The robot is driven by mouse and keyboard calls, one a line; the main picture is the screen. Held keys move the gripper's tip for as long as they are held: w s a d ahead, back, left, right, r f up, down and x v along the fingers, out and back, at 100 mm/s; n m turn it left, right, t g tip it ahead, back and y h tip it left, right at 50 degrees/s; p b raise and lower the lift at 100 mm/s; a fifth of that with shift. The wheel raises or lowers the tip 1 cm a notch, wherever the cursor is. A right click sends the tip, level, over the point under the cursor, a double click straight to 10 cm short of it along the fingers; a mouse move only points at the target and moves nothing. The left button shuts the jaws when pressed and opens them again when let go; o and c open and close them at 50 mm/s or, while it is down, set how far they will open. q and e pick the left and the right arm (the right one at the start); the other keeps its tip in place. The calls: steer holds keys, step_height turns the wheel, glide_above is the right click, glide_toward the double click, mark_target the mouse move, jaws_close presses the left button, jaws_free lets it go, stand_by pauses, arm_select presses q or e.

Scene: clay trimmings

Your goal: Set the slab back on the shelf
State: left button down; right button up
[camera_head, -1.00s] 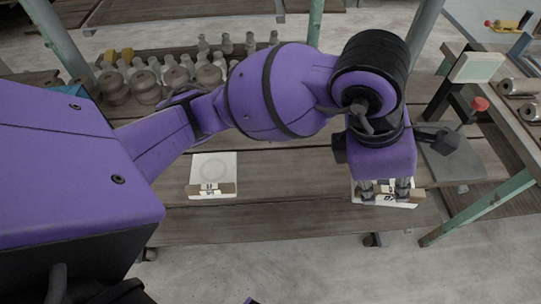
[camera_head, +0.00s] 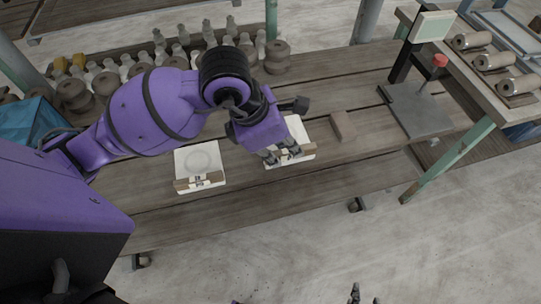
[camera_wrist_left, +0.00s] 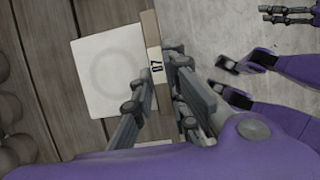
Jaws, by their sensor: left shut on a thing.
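My left gripper (camera_head: 283,156) is shut on the front edge of a white slab (camera_head: 296,130). This slab has a wooden strip and a label; in the left wrist view the slab (camera_wrist_left: 105,75) shows a faint ring and the label reads 07. It is over the wooden plank shelf (camera_head: 230,215); I cannot tell if it touches the boards.
Bottles and dark round pots (camera_head: 277,57) stand along the back. A wooden block (camera_head: 342,126) lies right of the held slab, then a grey plate (camera_head: 415,108) with a red-knobbed post. A side bench with metallic rolls (camera_head: 518,80) is at right. The shelf front is bare.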

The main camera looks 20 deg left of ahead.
arm_select(q)
steer(key=a+f, duration=0.2)
steer(key=f, duration=0.1)
steer(key=shift+w+a, duration=0.1)
steer(key=shift+w, duration=0.25)
steer(key=shift+w+a+f, duration=0.1)
steer(key=shift+a+f, duration=0.05)
steer(key=shift+f, duration=0.75)
steer(key=shift+a+f, duration=0.1)
steer(key=shift+f, duration=0.75)
steer(key=shift+f, duration=0.1)
steer(key=c, duration=2.2)
jaws_free()
steer(key=shift+f, duration=0.15)
steer(key=o, duration=0.5)
steer(key=shift+r, duration=0.3)
steer(key=v, duration=1.2)
